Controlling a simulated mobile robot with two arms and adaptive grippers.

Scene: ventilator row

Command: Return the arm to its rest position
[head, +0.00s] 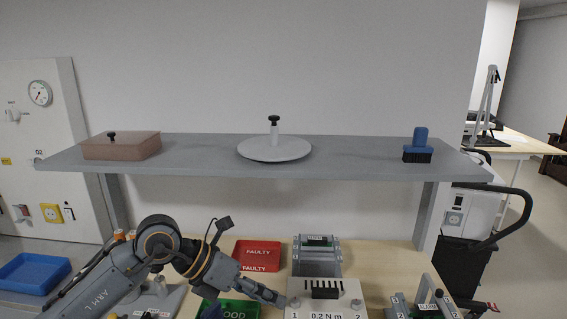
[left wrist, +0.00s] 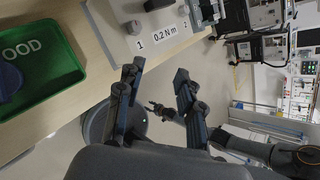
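My left arm (head: 105,285), marked "ARM L", comes in from the left in the head view and reaches over the table. Its gripper (head: 280,299) is at the left front of the pale 0.2 N m block, seen from behind. In the left wrist view the two fingers of this gripper (left wrist: 160,70) stand apart with nothing between them. Their tips point toward the table edge beside the block (left wrist: 148,28). A grey arm with an orange ring (left wrist: 285,153), probably my right arm, shows at lower right; a small dark claw shape near its end is too small to read.
A green GOOD tray (left wrist: 78,78) with a dark blue item inside lies near the left gripper. A red FAULTY tray (head: 257,255) and a grey fixture (head: 318,262) stand behind. A shelf (head: 205,165) spans above, bearing a box, a disc and a blue brush.

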